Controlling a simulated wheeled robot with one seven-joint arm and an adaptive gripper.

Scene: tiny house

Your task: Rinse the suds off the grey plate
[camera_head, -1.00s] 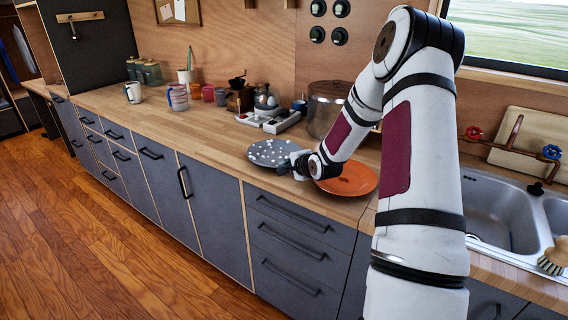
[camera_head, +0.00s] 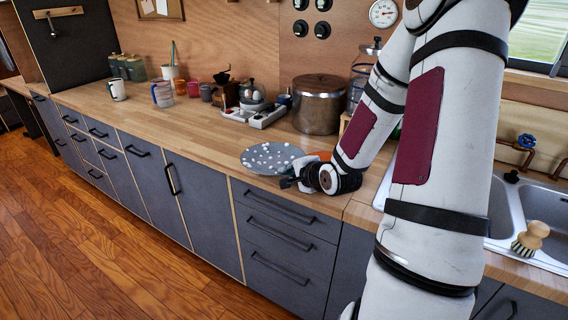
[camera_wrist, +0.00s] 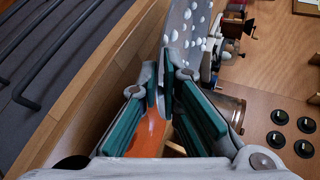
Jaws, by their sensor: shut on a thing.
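The grey plate (camera_head: 270,157), dotted with white suds, is near the counter's front edge in the head view. It also shows at the top of the wrist view (camera_wrist: 178,22). My gripper (camera_head: 290,181) is shut on the plate's near right rim; its fingers (camera_wrist: 165,75) pinch the rim in the wrist view. I cannot tell how far the plate is above the counter. The sink (camera_head: 545,208) is at the right, partly hidden by my arm. A tap with a blue handle (camera_head: 526,141) is behind it.
An orange plate (camera_head: 318,155) is mostly hidden behind my arm; it also shows below my fingers in the wrist view (camera_wrist: 149,135). A brush (camera_head: 530,239) is at the sink. The left counter front is clear.

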